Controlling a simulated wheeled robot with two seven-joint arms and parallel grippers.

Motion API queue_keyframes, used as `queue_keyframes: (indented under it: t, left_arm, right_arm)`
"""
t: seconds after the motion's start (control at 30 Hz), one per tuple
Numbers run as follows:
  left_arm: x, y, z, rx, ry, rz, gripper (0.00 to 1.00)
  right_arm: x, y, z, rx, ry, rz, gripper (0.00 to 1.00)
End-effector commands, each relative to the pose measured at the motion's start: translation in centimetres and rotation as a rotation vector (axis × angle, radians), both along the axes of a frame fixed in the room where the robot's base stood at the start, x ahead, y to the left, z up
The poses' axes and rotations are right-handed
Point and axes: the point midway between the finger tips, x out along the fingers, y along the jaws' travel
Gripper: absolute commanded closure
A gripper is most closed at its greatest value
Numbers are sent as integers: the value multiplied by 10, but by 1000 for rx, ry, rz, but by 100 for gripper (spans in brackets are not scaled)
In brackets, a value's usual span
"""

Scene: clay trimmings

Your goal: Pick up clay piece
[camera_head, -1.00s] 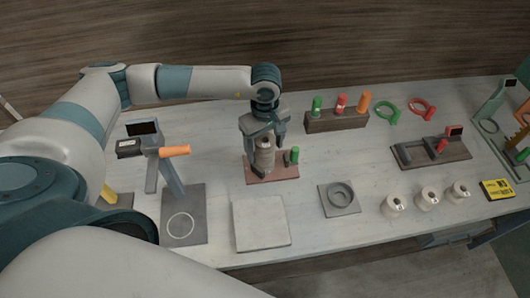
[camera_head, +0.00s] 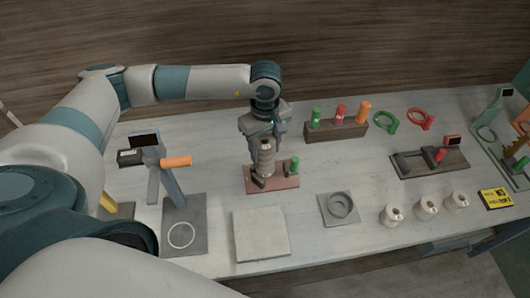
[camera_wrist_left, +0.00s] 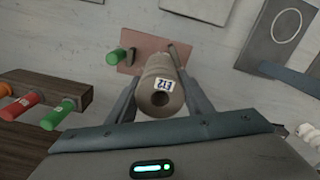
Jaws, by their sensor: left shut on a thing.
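The clay piece (camera_head: 267,157) is a beige-grey, turned cylinder, held roughly upright at the pinkish-brown board (camera_head: 288,184). My left gripper (camera_head: 267,150) comes from above and is shut on it, with fingers on both sides. In the left wrist view the clay piece (camera_wrist_left: 160,85) shows a hole in its near end and a small white label with blue marks. My left gripper (camera_wrist_left: 161,98) flanks it there. The board (camera_wrist_left: 146,48) lies beyond, with a green peg (camera_wrist_left: 118,56) beside the piece. I cannot tell whether its lower end touches the board. My right gripper is not in view.
A rack (camera_head: 335,130) with green, red and orange handles stands behind right. A pale slab (camera_head: 261,235) and a grey pad with a ring (camera_head: 340,207) lie in front. Several white spools (camera_head: 426,206) stand at right. An orange-handled stand (camera_head: 170,180) is at left.

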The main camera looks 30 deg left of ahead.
Motion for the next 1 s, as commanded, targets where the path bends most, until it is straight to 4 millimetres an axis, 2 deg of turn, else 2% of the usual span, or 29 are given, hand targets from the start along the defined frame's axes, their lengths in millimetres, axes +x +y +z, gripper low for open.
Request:
queue_keyframes:
  t: [0.03, 0.2, 0.4, 1.0]
  left_arm:
    - [1, 0, 13, -1, -4, 0, 94]
    - [1, 0, 39, -1, -4, 0, 94]
    - [1, 0, 57, 0, -2, 1, 94]
    - [1, 0, 61, -1, -2, 0, 94]
  right_arm:
    - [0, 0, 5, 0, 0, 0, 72]
    - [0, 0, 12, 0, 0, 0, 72]
    - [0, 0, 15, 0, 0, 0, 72]
    - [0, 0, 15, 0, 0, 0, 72]
